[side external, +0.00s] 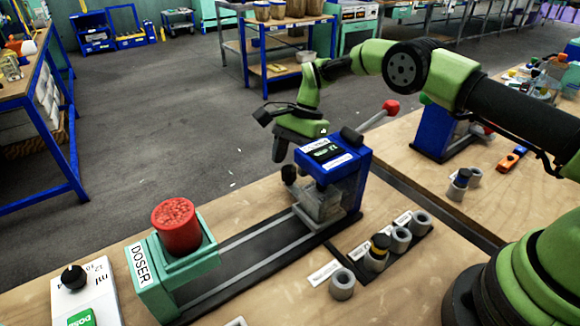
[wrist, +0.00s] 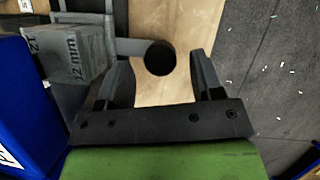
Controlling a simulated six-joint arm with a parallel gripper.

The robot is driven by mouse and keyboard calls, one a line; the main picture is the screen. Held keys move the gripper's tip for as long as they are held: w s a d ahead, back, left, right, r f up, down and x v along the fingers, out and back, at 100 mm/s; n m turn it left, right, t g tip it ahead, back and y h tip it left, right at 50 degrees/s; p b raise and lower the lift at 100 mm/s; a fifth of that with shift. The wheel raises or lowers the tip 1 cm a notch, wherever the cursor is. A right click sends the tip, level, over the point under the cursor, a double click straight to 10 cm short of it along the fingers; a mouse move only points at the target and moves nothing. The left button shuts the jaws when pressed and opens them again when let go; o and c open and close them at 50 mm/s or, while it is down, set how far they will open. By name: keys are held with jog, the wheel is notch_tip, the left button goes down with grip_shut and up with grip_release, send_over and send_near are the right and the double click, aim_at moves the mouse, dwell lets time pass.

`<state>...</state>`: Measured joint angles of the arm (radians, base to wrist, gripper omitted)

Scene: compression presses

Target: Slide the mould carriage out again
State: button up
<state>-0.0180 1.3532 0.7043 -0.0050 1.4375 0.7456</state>
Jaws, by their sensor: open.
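The mould carriage (side external: 322,205) is a grey block under the blue press (side external: 335,158), on the rails. In the wrist view the carriage (wrist: 75,52) is marked 12 mm. A grey bar runs from it to a round black handle knob (wrist: 160,58), which also shows in the side view (side external: 289,174). My gripper (side external: 280,156) points down at the press's far left side, near the knob. In the wrist view my open gripper (wrist: 160,72) has one finger on each side of the knob, with visible gaps. I cannot tell the exact height between fingertips and knob.
The rails (side external: 250,252) run clear from the press to the green doser (side external: 178,262) with its red hopper (side external: 177,226). Several grey cylinders (side external: 400,239) stand in front of the press.

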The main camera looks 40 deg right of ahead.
jog(key=shift+x, duration=1)
jog(key=shift+c, duration=0.4)
grip_shut()
jog(key=a, duration=0.8)
jog(key=shift+o, duration=0.4)
grip_release()
jog(key=shift+r, duration=0.1)
